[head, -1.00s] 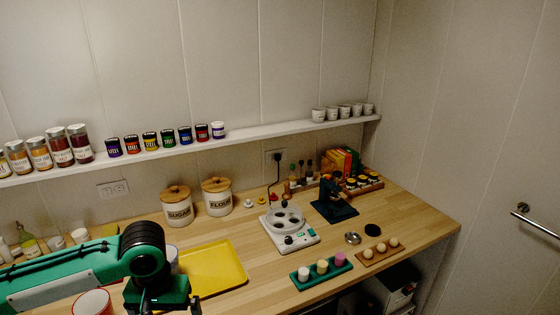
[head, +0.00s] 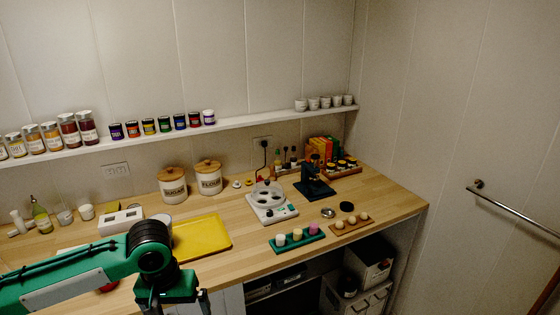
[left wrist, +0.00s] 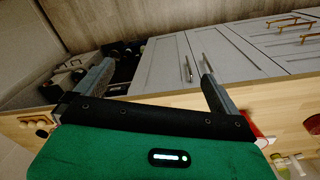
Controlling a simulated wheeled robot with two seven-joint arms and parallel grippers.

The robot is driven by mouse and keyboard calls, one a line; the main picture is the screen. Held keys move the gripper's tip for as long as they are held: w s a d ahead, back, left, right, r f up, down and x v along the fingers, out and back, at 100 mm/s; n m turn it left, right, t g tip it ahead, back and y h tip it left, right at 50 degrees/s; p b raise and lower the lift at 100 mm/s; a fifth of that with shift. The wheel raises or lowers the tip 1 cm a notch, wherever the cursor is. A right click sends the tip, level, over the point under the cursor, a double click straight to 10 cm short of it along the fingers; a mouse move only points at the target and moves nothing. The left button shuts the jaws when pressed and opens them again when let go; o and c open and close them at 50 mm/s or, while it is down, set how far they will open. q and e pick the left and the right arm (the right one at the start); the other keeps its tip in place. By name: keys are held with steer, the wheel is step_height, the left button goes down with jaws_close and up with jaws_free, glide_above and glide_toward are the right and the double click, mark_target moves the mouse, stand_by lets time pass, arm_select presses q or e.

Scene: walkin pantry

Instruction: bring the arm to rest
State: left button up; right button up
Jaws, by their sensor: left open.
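My left arm comes in from the lower left of the head view, with the left gripper (head: 178,302) pointing down at the counter's front edge. In the left wrist view the left gripper (left wrist: 155,85) has its two fingers wide apart with nothing between them. Beyond the fingers are grey cabinet doors (left wrist: 165,65) and the floor. My right gripper is not in view.
The wooden counter (head: 240,225) holds a yellow tray (head: 205,238), sugar (head: 172,185) and flour (head: 208,177) canisters, a white hotplate device (head: 270,207), a dark microscope-like device (head: 313,180) and a green block with cups (head: 297,240). A shelf (head: 240,120) with jars runs above.

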arm_select(q)
steer(key=w+d+f+t+h, duration=0.3)
steer(key=w+f, duration=1.1)
steer(key=f, duration=0.2)
steer(key=s+a+f+t+y, duration=0.1)
steer(key=s+a+f, duration=0.15)
steer(key=f, duration=0.85)
steer(key=s+a+f, duration=0.1)
steer(key=a+f, duration=0.2)
steer(key=f, duration=0.8)
steer(key=s+a+f+g+y, duration=0.1)
steer(key=s+a+f, duration=0.1)
steer(key=s+f, duration=0.85)
steer(key=s+a+f+y, duration=0.1)
steer(key=s+a+f, duration=0.1)
steer(key=s+f, duration=0.9)
steer(key=s+f+m+g, duration=0.1)
steer(key=s+f, duration=0.3)
steer(key=s, duration=1)
steer(key=s+d+f+m+g, duration=0.1)
steer(key=s+f, duration=0.3)
steer(key=s, duration=1.1)
steer(key=shift+s+d+m+y, duration=0.2)
steer(key=shift+s+m+y, duration=0.1)
steer(key=shift+m, duration=0.2)
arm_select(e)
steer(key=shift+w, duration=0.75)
